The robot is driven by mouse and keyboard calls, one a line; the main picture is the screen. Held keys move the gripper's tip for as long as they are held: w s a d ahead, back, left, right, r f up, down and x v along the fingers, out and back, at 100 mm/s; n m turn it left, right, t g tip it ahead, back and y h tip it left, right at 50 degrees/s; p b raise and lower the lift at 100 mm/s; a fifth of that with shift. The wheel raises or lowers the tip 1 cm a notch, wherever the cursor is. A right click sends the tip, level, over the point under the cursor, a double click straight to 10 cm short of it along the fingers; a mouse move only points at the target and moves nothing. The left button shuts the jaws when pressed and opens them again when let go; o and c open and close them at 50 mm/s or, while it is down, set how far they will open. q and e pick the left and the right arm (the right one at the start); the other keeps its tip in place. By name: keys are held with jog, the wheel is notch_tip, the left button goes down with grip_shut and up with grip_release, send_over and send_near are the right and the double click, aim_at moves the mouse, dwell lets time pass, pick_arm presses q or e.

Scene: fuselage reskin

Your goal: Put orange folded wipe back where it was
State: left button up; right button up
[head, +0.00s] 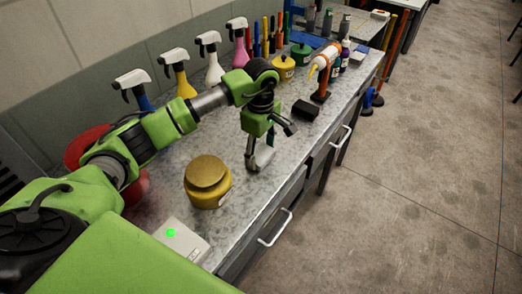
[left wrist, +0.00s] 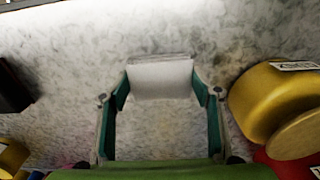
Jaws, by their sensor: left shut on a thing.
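My left gripper (head: 270,148) is over the grey worktop, and its fingers are shut on a folded wipe (head: 263,158). The wipe looks white or pale grey, not orange. In the left wrist view the folded wipe (left wrist: 160,80) spans between the two fingertips, with its layered edge on the far side. It is at or just above the worktop; I cannot tell whether it touches. I see no orange folded wipe in either view. My right gripper is not in view.
A yellow lidded tin (head: 207,183) stands left of the gripper; it also shows in the left wrist view (left wrist: 275,105). A black block (head: 305,110) lies to the right. Several spray bottles (head: 175,75) line the wall. The worktop (head: 225,150) between is clear.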

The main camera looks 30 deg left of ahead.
aim_at(261, 153)
pick_arm(q)
jog(key=o, duration=1)
jog(key=shift+f, duration=0.1)
jog(key=shift+r, duration=0.3)
notch_tip(261, 153, up, 12)
jog(key=b, duration=0.3)
jog(key=shift+f, duration=0.1)
